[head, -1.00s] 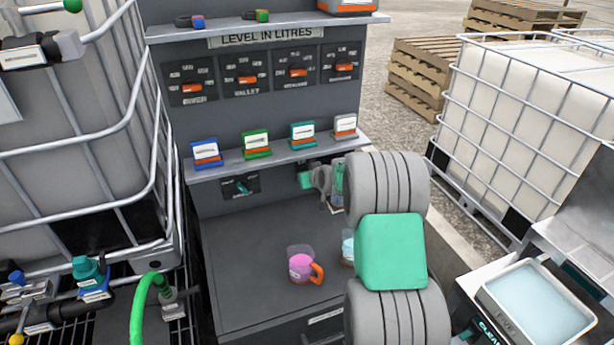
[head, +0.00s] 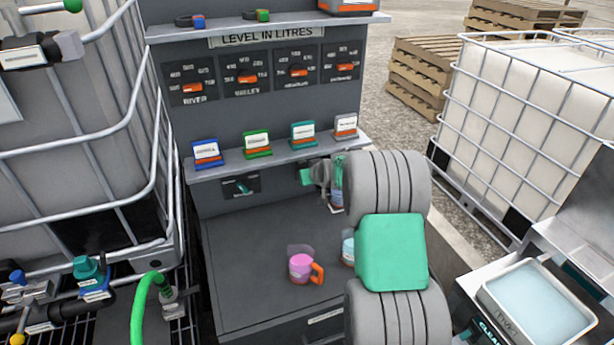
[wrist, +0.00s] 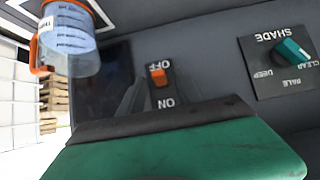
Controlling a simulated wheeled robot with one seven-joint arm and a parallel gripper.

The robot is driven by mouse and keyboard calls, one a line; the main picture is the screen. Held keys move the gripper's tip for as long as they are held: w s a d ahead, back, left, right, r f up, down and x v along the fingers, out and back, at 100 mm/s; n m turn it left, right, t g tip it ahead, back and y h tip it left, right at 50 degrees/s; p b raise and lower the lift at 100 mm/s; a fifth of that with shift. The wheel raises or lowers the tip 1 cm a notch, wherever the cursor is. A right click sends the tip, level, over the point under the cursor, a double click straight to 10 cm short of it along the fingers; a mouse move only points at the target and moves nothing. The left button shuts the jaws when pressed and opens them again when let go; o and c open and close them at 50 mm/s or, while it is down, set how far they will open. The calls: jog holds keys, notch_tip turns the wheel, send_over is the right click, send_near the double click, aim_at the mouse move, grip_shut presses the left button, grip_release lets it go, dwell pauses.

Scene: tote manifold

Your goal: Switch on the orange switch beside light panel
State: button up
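In the wrist view, which looks upside down, the orange switch (wrist: 158,77) sits on a small dark plate marked OFF and ON. Its orange lever lies towards the OFF end. A dark flat panel (wrist: 100,82), perhaps the light panel, is left of it. My gripper (wrist: 136,88) shows two dark fingers close together, seemingly shut and empty, just left of the switch; contact cannot be told. In the head view, my gripper (head: 318,172) is below the shelf of the grey station, right of the shade dial (head: 240,187). The switch is hidden there.
A jug with pale blue liquid (wrist: 68,45) is close to my gripper in the wrist view. A pink jug (head: 301,267) stands on the grey counter (head: 245,240). Labelled blocks line the shelf (head: 230,164) above. A caged tank (head: 65,180) stands left.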

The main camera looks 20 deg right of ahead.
jog(key=b+v, duration=0.1)
jog(key=v, duration=0.6)
jog(key=shift+s+b, duration=0.2)
jog(key=shift+b, duration=0.2)
jog(key=shift+r, duration=0.1)
jog(key=s+f+b, duration=0.1)
jog(key=s+f, duration=0.4)
jog(key=w+t+p, duration=0.1)
jog(key=w+t, duration=0.2)
jog(key=w, duration=0.6)
jog(key=shift+w+p, duration=0.35)
jog(key=shift+p, duration=0.05)
